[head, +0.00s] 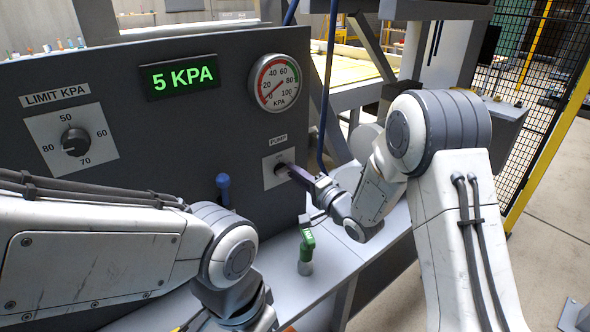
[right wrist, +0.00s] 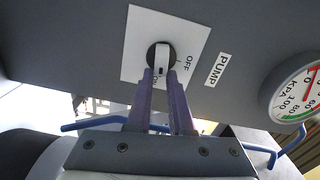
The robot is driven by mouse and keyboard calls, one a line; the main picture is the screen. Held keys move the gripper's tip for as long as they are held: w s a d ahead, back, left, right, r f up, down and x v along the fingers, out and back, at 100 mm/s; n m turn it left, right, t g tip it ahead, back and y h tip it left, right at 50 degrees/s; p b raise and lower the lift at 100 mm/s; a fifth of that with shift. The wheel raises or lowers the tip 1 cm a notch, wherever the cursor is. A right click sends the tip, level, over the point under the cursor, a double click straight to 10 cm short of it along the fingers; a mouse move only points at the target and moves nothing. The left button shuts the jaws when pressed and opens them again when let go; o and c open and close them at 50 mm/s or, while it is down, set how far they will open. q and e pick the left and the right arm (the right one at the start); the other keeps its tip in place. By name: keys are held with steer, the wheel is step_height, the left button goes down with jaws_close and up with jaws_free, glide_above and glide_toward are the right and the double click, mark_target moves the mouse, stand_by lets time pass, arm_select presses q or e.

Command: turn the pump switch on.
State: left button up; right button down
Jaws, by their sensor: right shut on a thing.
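The pump switch is a dark round knob with a pale grip bar (right wrist: 162,55) on a white plate in the right wrist view. The knob also shows on the panel in the head view (head: 280,169). My right gripper (right wrist: 163,78) is shut on the switch, one purple finger on each side of its bar; it reaches the panel from the right in the head view (head: 289,168). OFF is printed beside the knob; the ON print is partly hidden by a finger. The bar lies toward the ON print. My left gripper is outside the head view.
The green display (head: 180,76) reads 5 KPA, and the pressure gauge (head: 274,83) needle is near zero. The limit dial (head: 75,141) is at the left.

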steer(key=shift+f+m, duration=0.2)
steer(key=shift+m, duration=0.7)
steer(key=c, duration=0.8)
jaws_free()
steer(key=shift+d, duration=0.1)
steer(key=b+v, duration=0.1)
steer(key=v, duration=0.9)
steer(key=shift+s, duration=0.2)
